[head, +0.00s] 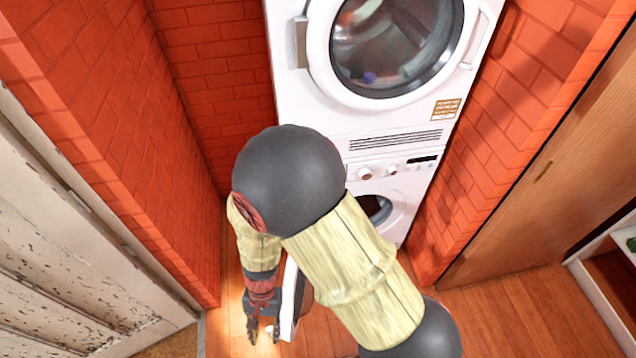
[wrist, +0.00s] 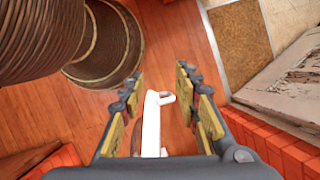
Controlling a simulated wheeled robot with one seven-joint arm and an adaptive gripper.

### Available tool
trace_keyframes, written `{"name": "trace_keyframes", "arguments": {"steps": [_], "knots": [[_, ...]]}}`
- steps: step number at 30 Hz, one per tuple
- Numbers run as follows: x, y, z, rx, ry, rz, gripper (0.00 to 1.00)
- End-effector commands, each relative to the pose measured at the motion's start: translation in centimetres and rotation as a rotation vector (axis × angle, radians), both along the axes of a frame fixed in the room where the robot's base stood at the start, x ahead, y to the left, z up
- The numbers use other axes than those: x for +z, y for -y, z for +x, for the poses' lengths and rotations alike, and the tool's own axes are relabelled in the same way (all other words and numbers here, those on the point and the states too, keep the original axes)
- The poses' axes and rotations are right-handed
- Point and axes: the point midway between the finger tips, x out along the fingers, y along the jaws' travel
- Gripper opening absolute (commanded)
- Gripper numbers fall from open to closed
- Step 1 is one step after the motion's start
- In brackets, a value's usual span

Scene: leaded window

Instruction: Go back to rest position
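My gripper (head: 263,330) hangs low at the bottom of the head view, left of my arm. In the wrist view my gripper (wrist: 159,76) is open, its fingers wide apart with nothing gripped. A white panel with a hooked end (wrist: 152,125) shows in the gap between the fingers, apart from both. In the head view a white edge (head: 289,300), which looks like the open door of the lower machine, stands just right of the gripper. My arm hides most of it.
Two white front-loading machines are stacked ahead: the upper (head: 335,105) has its round door shut, the lower (head: 405,195) is partly hidden. Red brick walls (head: 130,120) close in on both sides. A peeling white door (head: 70,260) is at left, a wooden panel (head: 550,170) at right. Wooden floor (head: 530,315) is clear at lower right.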

Motion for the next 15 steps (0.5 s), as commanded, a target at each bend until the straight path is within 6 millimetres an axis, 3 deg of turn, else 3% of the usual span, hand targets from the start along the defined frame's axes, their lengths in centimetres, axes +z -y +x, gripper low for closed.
{"name": "trace_keyframes", "arguments": {"steps": [1, 6, 15], "knots": [[2.5, 0.7, 1.0, 0.044, 0.014, 0.032, 0.32], [9.2, 4.2, 3.2, 0.196, 0.062, 0.099, 0.32], [19.3, 12.1, 6.2, 0.362, 0.211, 0.137, 0.32]]}}
